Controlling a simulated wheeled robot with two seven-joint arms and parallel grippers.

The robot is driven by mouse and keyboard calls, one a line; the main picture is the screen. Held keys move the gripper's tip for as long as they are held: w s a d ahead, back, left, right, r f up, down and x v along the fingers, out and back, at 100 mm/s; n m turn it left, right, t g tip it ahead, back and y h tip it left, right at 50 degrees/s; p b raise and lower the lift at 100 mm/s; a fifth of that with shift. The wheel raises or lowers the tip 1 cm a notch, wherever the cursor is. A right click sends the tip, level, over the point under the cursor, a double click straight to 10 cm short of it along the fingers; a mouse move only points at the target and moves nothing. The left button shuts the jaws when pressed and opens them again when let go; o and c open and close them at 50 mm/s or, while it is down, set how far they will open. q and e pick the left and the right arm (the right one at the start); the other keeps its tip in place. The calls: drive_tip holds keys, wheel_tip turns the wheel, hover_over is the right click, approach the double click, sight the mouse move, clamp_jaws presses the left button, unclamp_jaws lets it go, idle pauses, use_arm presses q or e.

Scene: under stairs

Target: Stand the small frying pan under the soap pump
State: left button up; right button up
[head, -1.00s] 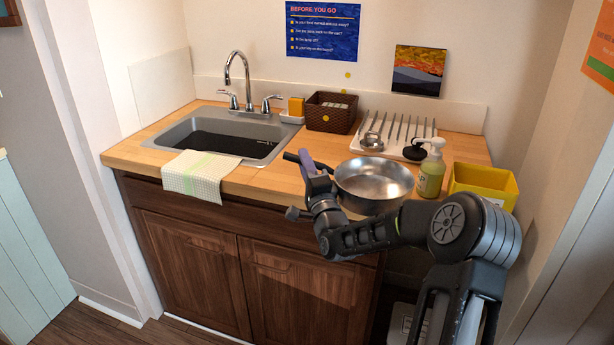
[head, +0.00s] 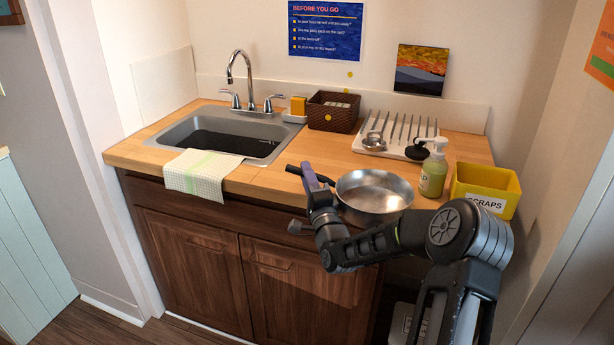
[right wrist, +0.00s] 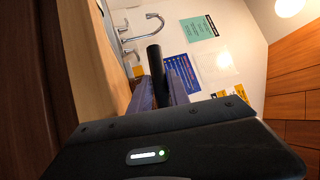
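The small frying pan (head: 374,192) is silver with a black handle (head: 294,169), level and open side up at the counter's front edge. I cannot tell if its base touches the counter. My right gripper (head: 309,174) is shut on the handle; in the right wrist view the dark handle (right wrist: 155,62) stands between the two fingers (right wrist: 161,90). My left gripper is out of view.
A yellow scraps bin (head: 484,188) stands right of the soap pump. A white drying rack (head: 396,128) holding a small metal item is behind the pan. The sink (head: 195,122), towel (head: 197,175) and brown basket (head: 333,112) are left. Bare counter (head: 265,180) lies between sink and pan.

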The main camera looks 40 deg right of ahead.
drive_tip(key=o, duration=0.4)
drive_tip(key=shift+r, duration=0.2)
drive_tip(key=shift+s+f, duration=0.15)
drive_tip(key=shift+s, duration=0.05)
drive_tip(key=b+v, duration=0.3)
drive_tip(key=v, duration=0.8)
drive_tip(key=shift+s+a, duration=0.2)
drive_tip(key=shift+s, duration=0.05)
